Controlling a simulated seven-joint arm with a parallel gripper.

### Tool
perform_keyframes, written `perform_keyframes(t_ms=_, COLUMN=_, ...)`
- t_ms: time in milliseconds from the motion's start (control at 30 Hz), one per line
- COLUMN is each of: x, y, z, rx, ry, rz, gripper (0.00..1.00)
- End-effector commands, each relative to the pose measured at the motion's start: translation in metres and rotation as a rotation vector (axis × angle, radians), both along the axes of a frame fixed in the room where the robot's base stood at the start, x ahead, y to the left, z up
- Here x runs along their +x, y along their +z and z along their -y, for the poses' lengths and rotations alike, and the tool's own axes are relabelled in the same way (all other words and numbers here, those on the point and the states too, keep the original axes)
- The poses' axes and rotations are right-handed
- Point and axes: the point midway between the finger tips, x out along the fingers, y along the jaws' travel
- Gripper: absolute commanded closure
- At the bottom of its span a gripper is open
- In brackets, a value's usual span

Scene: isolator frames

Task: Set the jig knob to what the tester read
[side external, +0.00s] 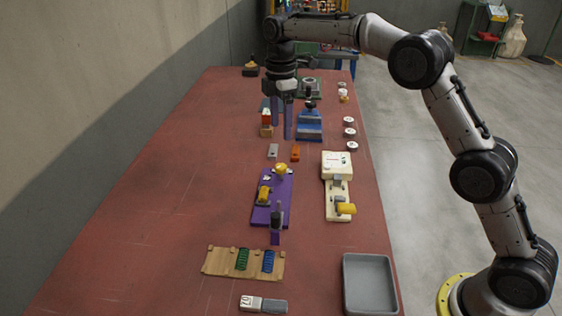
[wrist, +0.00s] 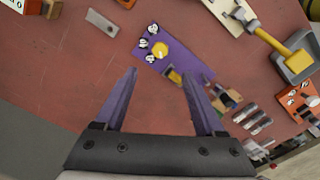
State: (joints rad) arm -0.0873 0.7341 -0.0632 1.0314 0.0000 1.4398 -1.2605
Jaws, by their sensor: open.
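The purple jig (side external: 262,212) lies on the red table, with a round yellow knob (side external: 281,169) at its far end and a yellow clamp handle (side external: 264,194). In the wrist view the knob (wrist: 160,49) has several white marked labels around it; their marks are too small to read. The cream tester (side external: 337,165) stands right of the jig, with a yellow handle (side external: 346,208) at its near end. Its reading is not legible. My gripper (side external: 282,118) is open and empty, pointing down above the table beyond the jig. Its fingers (wrist: 159,72) show apart, with the knob ahead of them.
A grey block (side external: 273,151) and an orange block (side external: 295,153) lie between gripper and jig. A blue fixture (side external: 309,124) stands close right of the gripper. A wooden rack (side external: 215,261) with springs and a grey tray (side external: 347,290) are nearer. The table's left side is clear.

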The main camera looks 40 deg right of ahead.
Motion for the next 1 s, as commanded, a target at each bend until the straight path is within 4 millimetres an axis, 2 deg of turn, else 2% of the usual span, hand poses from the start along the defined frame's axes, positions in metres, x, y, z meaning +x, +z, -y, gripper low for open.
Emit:
perform_keyframes(t_ms=300, x=-0.001, y=-0.062, z=0.000, rx=0.000, ry=-0.001, rz=-0.004, gripper=0.29)
perform_keyframes(t_ms=500, x=-0.001, y=-0.097, z=0.000, rx=0.000, ry=-0.001, rz=-0.004, gripper=0.29)
perform_keyframes(t_ms=700, x=-0.001, y=-0.115, z=0.000, rx=0.000, ry=-0.001, rz=-0.001, gripper=0.29)
perform_keyframes(t_ms=1000, x=0.000, y=-0.120, z=0.000, rx=0.000, ry=-0.001, rz=0.001, gripper=0.29)
